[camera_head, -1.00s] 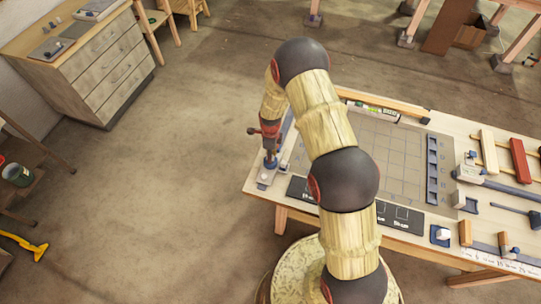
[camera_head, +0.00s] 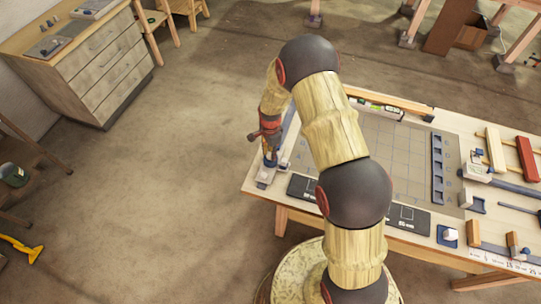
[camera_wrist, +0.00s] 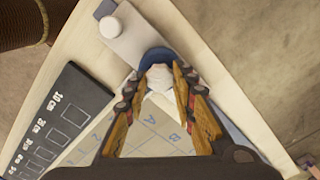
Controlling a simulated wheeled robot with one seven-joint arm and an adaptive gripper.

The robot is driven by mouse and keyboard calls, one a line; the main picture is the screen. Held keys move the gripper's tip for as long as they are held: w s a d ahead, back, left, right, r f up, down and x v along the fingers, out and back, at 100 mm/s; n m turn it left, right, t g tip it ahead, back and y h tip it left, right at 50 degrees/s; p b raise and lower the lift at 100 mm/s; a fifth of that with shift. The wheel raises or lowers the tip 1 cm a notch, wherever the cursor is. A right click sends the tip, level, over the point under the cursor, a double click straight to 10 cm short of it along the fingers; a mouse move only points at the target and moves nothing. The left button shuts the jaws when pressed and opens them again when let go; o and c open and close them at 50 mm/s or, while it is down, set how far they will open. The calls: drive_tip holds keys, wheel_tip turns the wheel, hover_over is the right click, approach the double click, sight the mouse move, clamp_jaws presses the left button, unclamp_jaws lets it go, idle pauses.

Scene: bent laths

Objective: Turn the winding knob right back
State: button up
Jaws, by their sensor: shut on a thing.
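The winding knob is a small pale hexagonal top (camera_wrist: 160,76) with a blue round part (camera_wrist: 154,57) beyond it, on a light grey plate (camera_wrist: 137,38) at the table's left corner. In the wrist view my gripper (camera_wrist: 157,80) has one finger on each side of the pale top and is shut on it. In the head view my gripper (camera_head: 270,157) points down over the same corner and hides most of the knob. The grey plate's near end (camera_head: 264,182) shows below it. Any mark of the knob's turn is hidden.
A white round stud (camera_wrist: 110,27) stands on the plate beside the knob. A black labelled board (camera_head: 302,187) and a gridded mat (camera_head: 390,160) lie to the right. Wooden and red blocks (camera_head: 527,158) are at the far right.

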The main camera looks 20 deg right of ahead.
drive_tip(key=n+b, duration=0.1)
drive_tip(key=n, duration=0.2)
drive_tip(key=shift+n+b, duration=0.3)
drive_tip(key=n+b, duration=0.1)
drive_tip(key=n, duration=0.2)
drive_tip(key=shift+n, duration=0.3)
drive_tip(key=n+b, duration=0.1)
drive_tip(key=n, duration=0.2)
drive_tip(key=shift+n, duration=0.4)
drive_tip(key=n+b, duration=0.1)
drive_tip(key=n, duration=0.2)
drive_tip(key=shift+n, duration=0.3)
drive_tip(key=n+b, duration=0.1)
drive_tip(key=n, duration=0.2)
drive_tip(key=shift+n, duration=0.3)
drive_tip(key=n, duration=0.3)
drive_tip(key=shift+n+b, duration=0.3)
drive_tip(key=n, duration=0.7)
drive_tip(key=shift+b, duration=0.4)
